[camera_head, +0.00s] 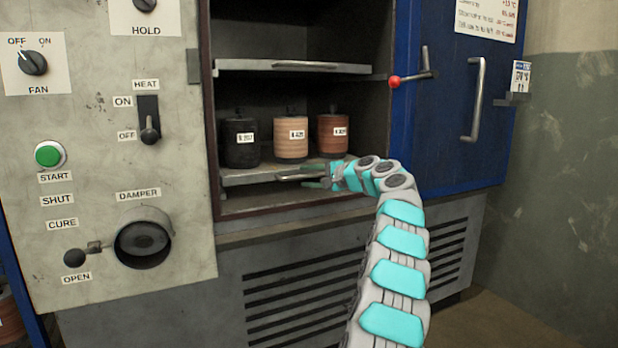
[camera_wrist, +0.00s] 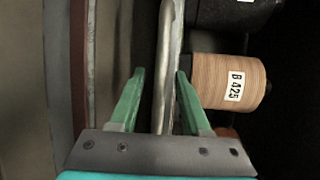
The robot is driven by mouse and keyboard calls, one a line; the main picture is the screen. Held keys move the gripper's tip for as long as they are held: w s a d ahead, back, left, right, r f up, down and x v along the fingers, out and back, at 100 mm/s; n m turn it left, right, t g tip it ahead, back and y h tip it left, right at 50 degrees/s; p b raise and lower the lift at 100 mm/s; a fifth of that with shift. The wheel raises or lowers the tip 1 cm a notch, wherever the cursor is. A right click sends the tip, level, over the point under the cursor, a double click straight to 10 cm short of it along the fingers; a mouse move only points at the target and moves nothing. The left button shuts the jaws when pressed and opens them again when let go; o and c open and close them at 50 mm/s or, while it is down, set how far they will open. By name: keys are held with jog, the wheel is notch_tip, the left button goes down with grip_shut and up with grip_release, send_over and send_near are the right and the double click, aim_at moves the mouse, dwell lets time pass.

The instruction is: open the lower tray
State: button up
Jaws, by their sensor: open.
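The lower tray (camera_head: 240,178) is a grey metal shelf inside the oven, with a bar handle (camera_head: 300,177) along its front edge. My gripper (camera_head: 318,182) is at the right part of the handle. In the wrist view, the green fingers (camera_wrist: 160,85) are open, with the handle bar (camera_wrist: 163,100) running between them.
An upper tray (camera_head: 290,67) sits above, empty where visible. The blue oven door (camera_head: 450,130) stands open at the right, with a red-knobbed latch (camera_head: 395,81). The control panel (camera_head: 105,150) is at the left. A vented grey base (camera_head: 320,280) lies below the opening.

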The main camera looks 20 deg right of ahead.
grip_shut()
dwell(1.3)
